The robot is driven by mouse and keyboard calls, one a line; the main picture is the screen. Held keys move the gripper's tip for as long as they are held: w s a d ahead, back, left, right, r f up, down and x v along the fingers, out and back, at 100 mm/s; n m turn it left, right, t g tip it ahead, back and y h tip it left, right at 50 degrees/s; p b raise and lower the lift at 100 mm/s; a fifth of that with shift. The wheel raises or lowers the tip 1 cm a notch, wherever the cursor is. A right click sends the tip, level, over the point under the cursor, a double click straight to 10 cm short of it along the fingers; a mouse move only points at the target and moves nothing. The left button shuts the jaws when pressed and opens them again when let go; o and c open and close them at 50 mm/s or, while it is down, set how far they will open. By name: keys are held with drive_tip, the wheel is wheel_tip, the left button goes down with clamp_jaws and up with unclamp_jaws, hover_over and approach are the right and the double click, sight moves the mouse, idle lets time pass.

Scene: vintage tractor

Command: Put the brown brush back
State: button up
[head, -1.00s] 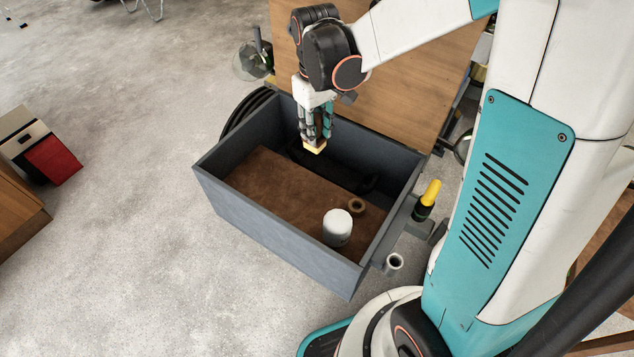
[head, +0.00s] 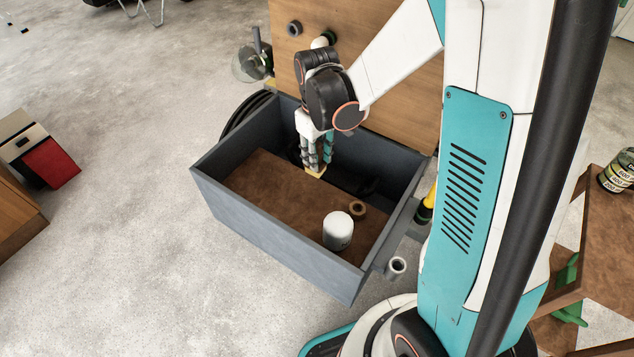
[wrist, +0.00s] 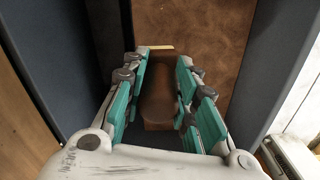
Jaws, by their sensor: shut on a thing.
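My gripper (head: 316,165) is shut on the brown brush and holds it inside the grey open box (head: 270,236), towards its back wall. In the head view the fingers hide most of the brush; only its pale tan lower end (head: 315,173) shows. In the wrist view the brush's rounded brown body (wrist: 158,95) lies between the teal-padded fingers (wrist: 163,70). I cannot tell whether the brush touches the box's floor.
A white canister (head: 338,231) and a small brown ring (head: 357,209) stand on the box's brown floor, at the front right. A dark object (head: 366,186) lies along the back. A wooden panel (head: 400,101) rises behind. The floor's left part is clear.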

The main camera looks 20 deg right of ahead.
wheel_tip(320, 180, down, 10)
drive_tip(key=b, duration=0.3)
drive_tip(key=shift+r, duration=0.25)
drive_tip(key=shift+f+b, duration=0.3)
drive_tip(key=o, duration=1)
drive_tip(key=shift+o, duration=0.2)
drive_tip(key=shift+r+p, duration=0.2)
drive_tip(key=shift+p, duration=0.15)
